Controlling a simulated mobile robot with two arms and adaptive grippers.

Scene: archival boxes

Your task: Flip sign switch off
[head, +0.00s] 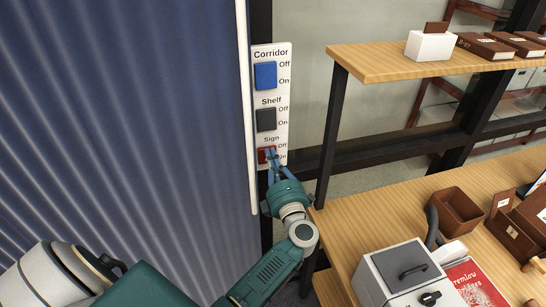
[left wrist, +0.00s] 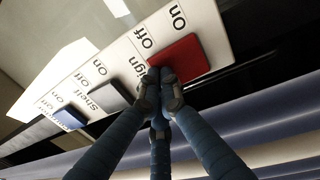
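A white switch panel (head: 286,75) hangs upright beside the blue corrugated wall. Its lowest switch, the red Sign rocker (head: 262,157), has Off printed at its upper end and On below. My left gripper (head: 270,152) is at this switch, its blue fingers partly covering it. In the left wrist view, the fingertips (left wrist: 162,88) are drawn together with nothing between them. They overlap the end of the red rocker (left wrist: 186,55) on the Off side; whether they touch it I cannot tell. Which way the rocker is tilted is unclear. My right gripper is not in view.
Above are the grey Shelf switch (head: 266,120) and blue Corridor switch (head: 265,75). A wooden shelf (head: 380,62) and a wooden table (head: 375,215) stand close on the right. The table holds a grey-white machine (head: 385,285) and a brown box (head: 455,212).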

